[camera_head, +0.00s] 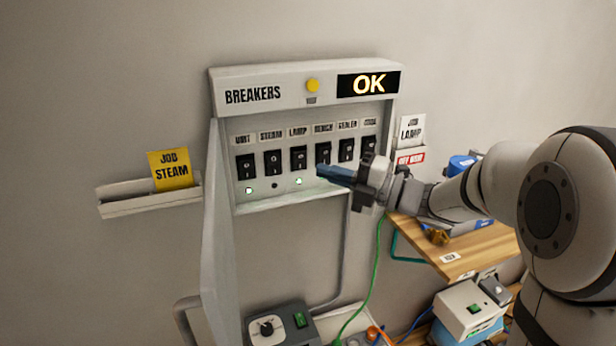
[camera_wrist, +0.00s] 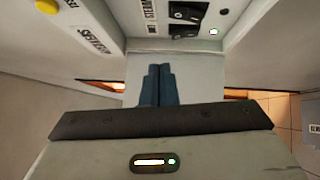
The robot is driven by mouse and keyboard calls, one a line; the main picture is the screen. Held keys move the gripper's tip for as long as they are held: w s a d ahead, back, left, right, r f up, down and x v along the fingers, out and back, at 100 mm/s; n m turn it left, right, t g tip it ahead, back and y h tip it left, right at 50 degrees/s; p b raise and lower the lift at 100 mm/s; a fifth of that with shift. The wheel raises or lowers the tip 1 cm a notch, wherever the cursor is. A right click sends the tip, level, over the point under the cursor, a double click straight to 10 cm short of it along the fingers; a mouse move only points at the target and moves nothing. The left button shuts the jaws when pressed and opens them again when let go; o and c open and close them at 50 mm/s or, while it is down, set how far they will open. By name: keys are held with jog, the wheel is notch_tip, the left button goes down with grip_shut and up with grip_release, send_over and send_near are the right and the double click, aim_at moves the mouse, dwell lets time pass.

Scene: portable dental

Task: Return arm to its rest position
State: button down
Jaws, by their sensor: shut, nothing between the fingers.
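My gripper (camera_head: 322,172) is shut and empty, its blue fingertips pointing left, in front of the lower edge of the breaker box (camera_head: 270,97). In the wrist view the two fingers (camera_wrist: 159,70) lie side by side with nothing between them. My arm reaches in from the right. The box holds a row of black rocker switches; the lamp switch (camera_head: 299,159) is just left of my fingertips. Small lights glow under the first and third switches. The display (camera_head: 368,84) reads OK. My gripper and wrist cover part of the right-hand switches. I cannot tell whether the fingertips touch the box.
A yellow JOB STEAM card (camera_head: 171,170) stands in a wall holder (camera_head: 150,200) on the left. A wooden shelf (camera_head: 480,247) lies below my arm. A grey device (camera_head: 279,325) and cables sit below the box. The wall's left side is clear.

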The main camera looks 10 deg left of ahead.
jog(key=shift+s+d, duration=0.1)
jog(key=shift+d, duration=0.4)
jog(key=shift+r, duration=0.1)
